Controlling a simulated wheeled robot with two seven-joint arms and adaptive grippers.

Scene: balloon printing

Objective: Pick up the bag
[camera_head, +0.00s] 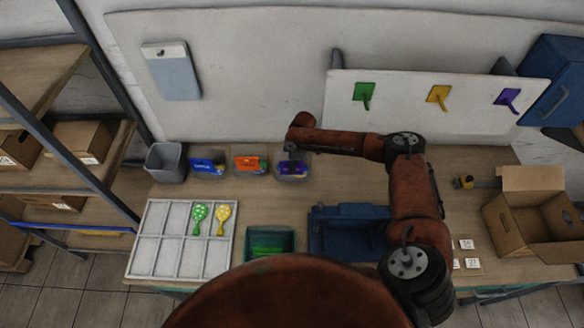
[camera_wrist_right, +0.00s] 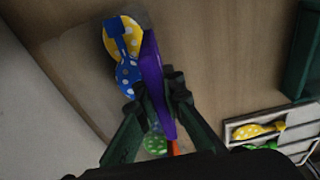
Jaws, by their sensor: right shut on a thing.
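Three clear bags or packs stand in a row at the back of the table: one with a blue front (camera_head: 207,166), one with an orange front (camera_head: 247,163) and one with a purple front (camera_head: 291,169). My right gripper (camera_head: 291,150) reaches down onto the purple one. In the right wrist view its fingers (camera_wrist_right: 158,98) are shut on the upright purple panel (camera_wrist_right: 152,75). A blue (camera_wrist_right: 127,72) and a yellow (camera_wrist_right: 127,34) polka-dot balloon lie beside the panel. A green dotted one (camera_wrist_right: 155,143) shows below. My left gripper is not in view.
A white divided tray (camera_head: 152,232) holds a green (camera_head: 199,216) and a yellow balloon (camera_head: 222,217). A grey bin (camera_head: 165,162), a green tray (camera_head: 270,235), a blue case (camera_head: 345,232) and an open carton (camera_head: 530,213) stand on the table.

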